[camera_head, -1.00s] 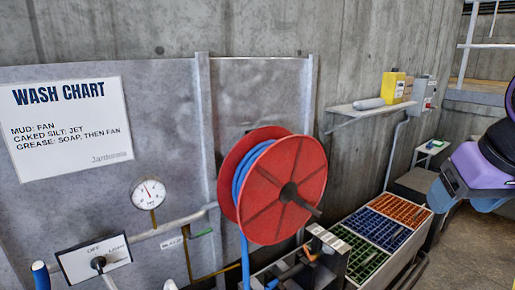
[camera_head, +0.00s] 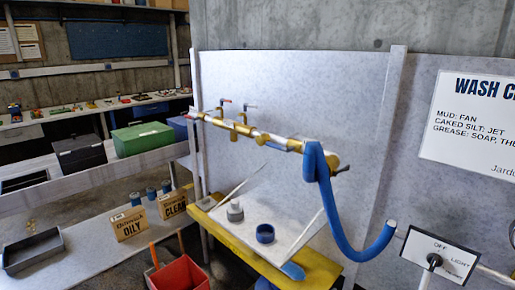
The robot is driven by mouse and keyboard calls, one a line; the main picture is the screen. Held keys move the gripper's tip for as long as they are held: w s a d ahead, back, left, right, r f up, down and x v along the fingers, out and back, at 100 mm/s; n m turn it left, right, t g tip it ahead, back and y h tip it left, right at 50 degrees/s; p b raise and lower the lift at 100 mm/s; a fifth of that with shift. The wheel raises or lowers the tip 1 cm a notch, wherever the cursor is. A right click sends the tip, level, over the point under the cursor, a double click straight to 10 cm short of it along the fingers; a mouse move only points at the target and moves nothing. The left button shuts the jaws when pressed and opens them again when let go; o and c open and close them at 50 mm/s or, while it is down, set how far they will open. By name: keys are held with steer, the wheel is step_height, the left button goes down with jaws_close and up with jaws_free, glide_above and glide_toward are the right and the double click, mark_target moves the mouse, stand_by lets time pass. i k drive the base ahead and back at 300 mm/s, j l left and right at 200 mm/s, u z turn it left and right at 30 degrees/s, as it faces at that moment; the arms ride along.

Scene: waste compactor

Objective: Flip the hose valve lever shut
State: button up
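A brass pipe manifold (camera_head: 270,140) runs along the grey splash panel. A blue hose (camera_head: 332,200) loops over its right end and droops toward the lower right. A short dark lever (camera_head: 342,169) sticks out to the right beside the hose's top. No readable label tells which is the hose valve lever, and I cannot tell whether any is open. My gripper is outside this view.
A red bin (camera_head: 180,274) stands below at left. Shelves with boxes fill the left.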

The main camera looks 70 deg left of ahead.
mark_target(282, 148)
steer(key=u, duration=2.3)
steer(key=j, duration=0.45)
steer(key=k+j+z, duration=0.1)
steer(key=j, duration=0.35)
